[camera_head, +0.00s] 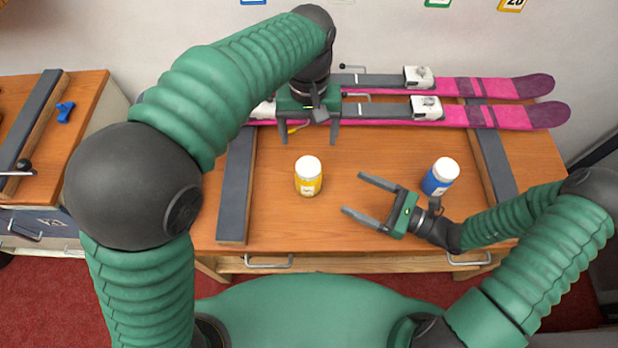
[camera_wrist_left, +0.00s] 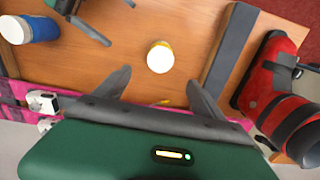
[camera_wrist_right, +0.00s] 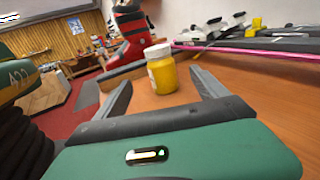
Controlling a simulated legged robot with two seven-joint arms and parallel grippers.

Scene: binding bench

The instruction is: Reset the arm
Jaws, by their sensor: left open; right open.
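My left gripper (camera_head: 308,136) is open above the back of the bench, in front of the skis, its two fingers pointing down with nothing between them. My right gripper (camera_head: 353,194) is open and low over the middle of the bench, its fingers pointing left. A yellow jar with a white lid (camera_head: 308,178) stands upright on the bench, left of the right gripper's fingertips and apart from them. The jar also shows beyond the fingers in the right wrist view (camera_wrist_right: 161,72). A blue jar with a white lid (camera_head: 440,177) stands upright just behind the right gripper.
Two pink skis (camera_head: 500,116) with bindings lie along the back of the wooden bench (camera_head: 270,220). Dark strips (camera_head: 237,190) run along its left and right. A red boot (camera_wrist_left: 275,85) shows in the left wrist view. A side cabinet (camera_head: 85,110) holds a blue clip (camera_head: 65,112).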

